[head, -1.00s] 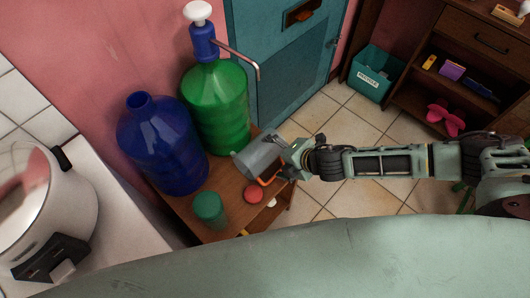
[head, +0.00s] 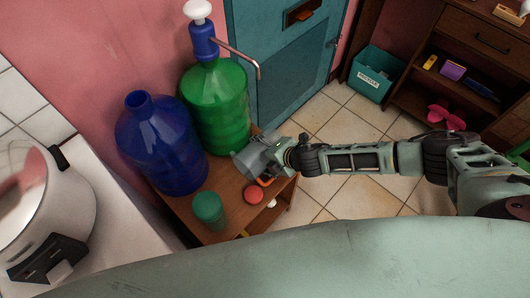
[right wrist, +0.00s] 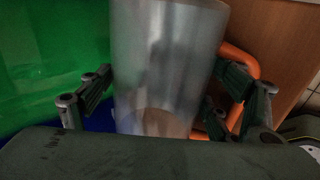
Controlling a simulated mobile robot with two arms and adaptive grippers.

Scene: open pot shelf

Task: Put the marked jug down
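A grey, see-through jug (head: 245,163) with an orange handle (head: 265,181) is at the right edge of a small wooden table (head: 233,185), beside the green bottle. My right gripper (head: 272,157) is at the jug, partly covering it. In the right wrist view the jug (right wrist: 165,65) fills the space between the gripper's fingers (right wrist: 165,85), one on each side. The orange handle (right wrist: 245,65) is at the right finger. Whether the fingers press on the jug is unclear. No mark shows on the jug. My left gripper is out of view.
A large blue bottle (head: 160,150) and a green bottle (head: 215,110) with a pump stand behind the jug. A green cup (head: 208,208) and a red round object (head: 253,195) are on the table's front part. A white cooker (head: 45,210) stands left.

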